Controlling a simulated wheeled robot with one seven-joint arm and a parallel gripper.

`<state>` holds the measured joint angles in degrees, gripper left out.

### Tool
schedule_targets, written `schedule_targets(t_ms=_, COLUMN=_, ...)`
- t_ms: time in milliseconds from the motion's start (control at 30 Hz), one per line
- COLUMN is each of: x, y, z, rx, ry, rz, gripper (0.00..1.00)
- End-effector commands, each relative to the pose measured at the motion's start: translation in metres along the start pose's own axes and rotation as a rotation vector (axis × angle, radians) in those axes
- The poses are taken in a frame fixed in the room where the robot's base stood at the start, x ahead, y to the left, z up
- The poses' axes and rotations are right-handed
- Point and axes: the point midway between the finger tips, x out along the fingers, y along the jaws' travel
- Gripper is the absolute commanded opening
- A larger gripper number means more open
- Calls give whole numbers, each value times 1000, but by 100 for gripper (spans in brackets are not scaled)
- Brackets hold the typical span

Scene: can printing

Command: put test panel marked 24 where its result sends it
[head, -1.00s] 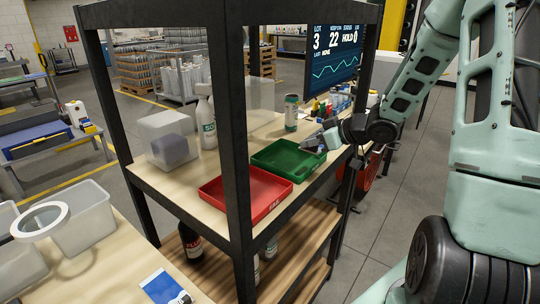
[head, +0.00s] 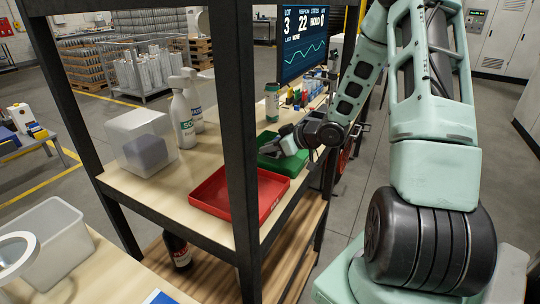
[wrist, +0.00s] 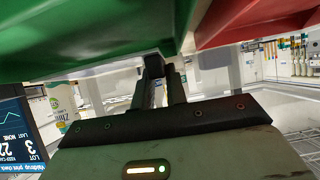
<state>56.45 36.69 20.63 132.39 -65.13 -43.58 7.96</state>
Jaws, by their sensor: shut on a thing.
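My gripper (head: 276,149) is low over the green tray (head: 268,164) on the shelf's upper board, and it hides part of that tray. In the wrist view, its dark fingers (wrist: 158,78) are close together. The green tray (wrist: 100,70) fills the upper left there and the red tray (wrist: 240,20) the upper right. The test panel in my gripper is mostly hidden and its mark cannot be read. The red tray (head: 209,193) lies in front of the green one and looks empty. The screen (head: 303,45) reads lot 3, 22, HOLD, last NONE.
Dark shelf posts (head: 238,140) stand in front of the trays. A clear box (head: 137,143), spray bottles (head: 182,120) and a green-topped canister (head: 272,102) stand on the board. A table with a clear bin (head: 50,248) and a partly cut-off blue card (head: 158,297) is at lower left.

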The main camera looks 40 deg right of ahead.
Motion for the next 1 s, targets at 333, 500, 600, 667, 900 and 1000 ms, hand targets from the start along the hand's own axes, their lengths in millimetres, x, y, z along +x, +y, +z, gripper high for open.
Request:
schedule_targets(t_ms=333, x=14, y=0, z=24, rx=0, ry=0, rz=0, gripper=0)
schedule_targets(t_ms=500, x=14, y=0, z=24, rx=0, ry=0, rz=0, gripper=0)
schedule_targets(t_ms=600, x=14, y=0, z=24, rx=0, ry=-1, rz=0, gripper=23)
schedule_targets(t_ms=667, x=14, y=0, z=24, rx=0, ry=-1, rz=-1, gripper=23)
schedule_targets(t_ms=900, x=11, y=0, z=24, rx=-1, ry=0, rz=0, gripper=23)
schedule_targets(t_ms=1000, x=1, y=1, z=24, rx=0, ry=0, rz=2, gripper=23)
